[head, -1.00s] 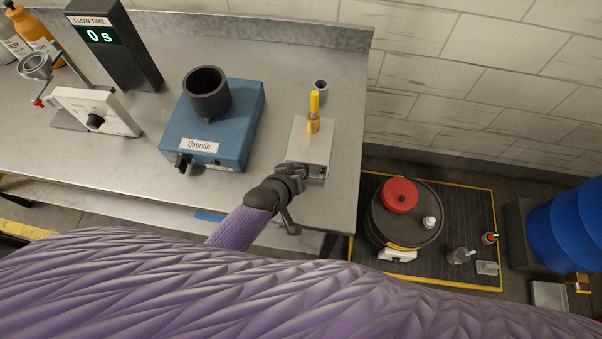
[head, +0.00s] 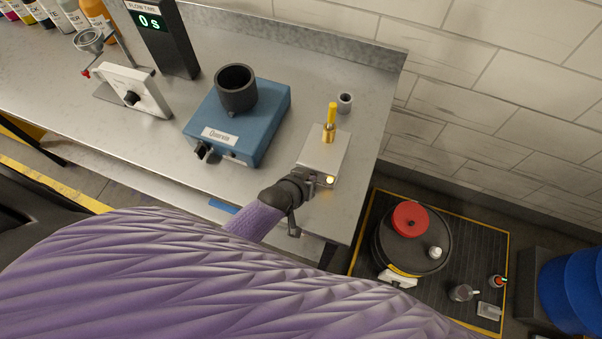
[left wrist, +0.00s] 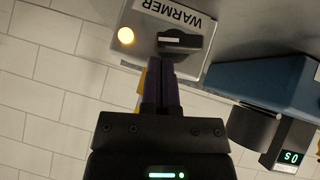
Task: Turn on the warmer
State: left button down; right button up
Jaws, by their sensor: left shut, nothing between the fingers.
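The warmer (head: 323,157) is a small light-grey metal box near the right end of the bench, with a yellow-handled brass piece (head: 331,118) upright on top. In the left wrist view its WARMER label (left wrist: 172,12) shows upside down. Its amber lamp (left wrist: 126,36) is lit, and the lamp also glows in the head view (head: 330,180). Its dark knob (left wrist: 180,42) has a light bar on it. My left gripper (left wrist: 164,66) is shut and empty, its fingertips right at the knob; I cannot tell if they touch. It partly hides the warmer's front in the head view (head: 311,180). My right gripper is out of view.
A blue device marked Quervin (head: 262,125) with a dark cup (head: 236,88) stands left of the warmer. A small grey ring (head: 345,101) lies behind it. A flow-time display (head: 165,45) and white dial box (head: 135,90) are farther left. A drum (head: 410,245) stands on the floor at right.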

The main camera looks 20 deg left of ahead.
aim_at(307, 167)
pick_arm(q)
jog(key=shift+r+p, duration=0.5)
jog(key=shift+r, duration=0.15)
jog(key=shift+r+p, duration=0.3)
jog(key=r+p, duration=0.3)
jog(key=r, duration=0.1)
jog(key=shift+w+a+p, duration=0.1)
jog(key=shift+a+p, duration=0.25)
jog(key=p+v, duration=0.4)
jog(key=v, duration=0.5)
jog(key=shift+s+a, duration=0.4)
jog(key=shift+s, duration=0.15)
jog(key=shift+f, duration=0.15)
